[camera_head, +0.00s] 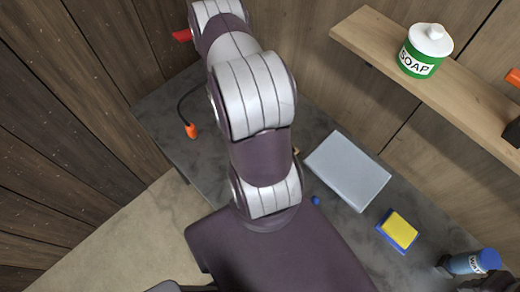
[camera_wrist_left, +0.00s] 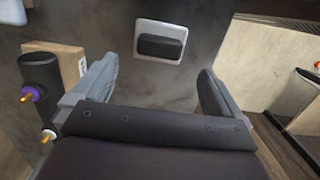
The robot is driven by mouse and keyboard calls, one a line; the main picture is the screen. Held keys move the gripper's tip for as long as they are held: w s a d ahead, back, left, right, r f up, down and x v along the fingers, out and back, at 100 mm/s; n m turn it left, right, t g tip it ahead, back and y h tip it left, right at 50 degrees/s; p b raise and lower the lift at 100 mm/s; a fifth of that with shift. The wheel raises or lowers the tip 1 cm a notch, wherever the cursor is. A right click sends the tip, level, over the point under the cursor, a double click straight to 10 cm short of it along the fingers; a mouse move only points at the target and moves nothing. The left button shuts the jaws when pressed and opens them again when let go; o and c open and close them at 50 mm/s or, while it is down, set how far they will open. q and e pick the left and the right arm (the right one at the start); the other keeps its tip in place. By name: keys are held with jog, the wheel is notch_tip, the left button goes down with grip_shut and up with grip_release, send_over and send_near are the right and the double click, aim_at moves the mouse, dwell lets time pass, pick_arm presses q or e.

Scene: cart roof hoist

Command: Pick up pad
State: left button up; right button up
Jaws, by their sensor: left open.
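My left gripper (camera_wrist_left: 157,85) is open in the left wrist view, with a grey finger on each side and nothing between them. Beyond the fingers, a dark pad-like block (camera_wrist_left: 160,46) sits in a white rounded frame or tray (camera_wrist_left: 172,28) on a dark grey surface. The gap between the fingers faces it, and it is apart from them. In the head view, a yellow pad (camera_head: 400,230) with a blue border lies on the dark grey counter (camera_head: 300,135). My left arm crosses the middle of the head view, and its fingers cannot be made out there.
A flat light grey box (camera_head: 347,170) lies beside the yellow pad. A bottle with a blue cap (camera_head: 488,260) is at the lower right. A green soap jar (camera_head: 420,58) stands on a wooden shelf (camera_head: 375,35). An orange plug (camera_head: 191,131) lies on the counter at left.

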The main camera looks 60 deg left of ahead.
pick_arm(q)
notch_tip(320, 180, down, 3)
jog(key=shift+r+b, duration=0.1)
jog(key=shift+b, duration=0.45)
jog(key=f+b, duration=0.2)
jog(key=d+f+b, duration=0.1)
jog(key=f+b, duration=0.1)
jog(key=b, duration=0.1)
jog(key=shift+w+d+f, duration=0.2)
jog(key=shift+f, duration=0.1)
jog(key=shift+f+b, duration=0.3)
jog(key=shift+w+r, duration=0.1)
jog(key=shift+r, duration=0.15)
jog(key=c, duration=0.9)
pick_arm(e)
notch_tip(320, 180, down, 8)
pick_arm(q)
jog(key=shift+o, duration=0.2)
jog(key=shift+p, duration=0.3)
pick_arm(e)
jog(key=shift+s, duration=0.1)
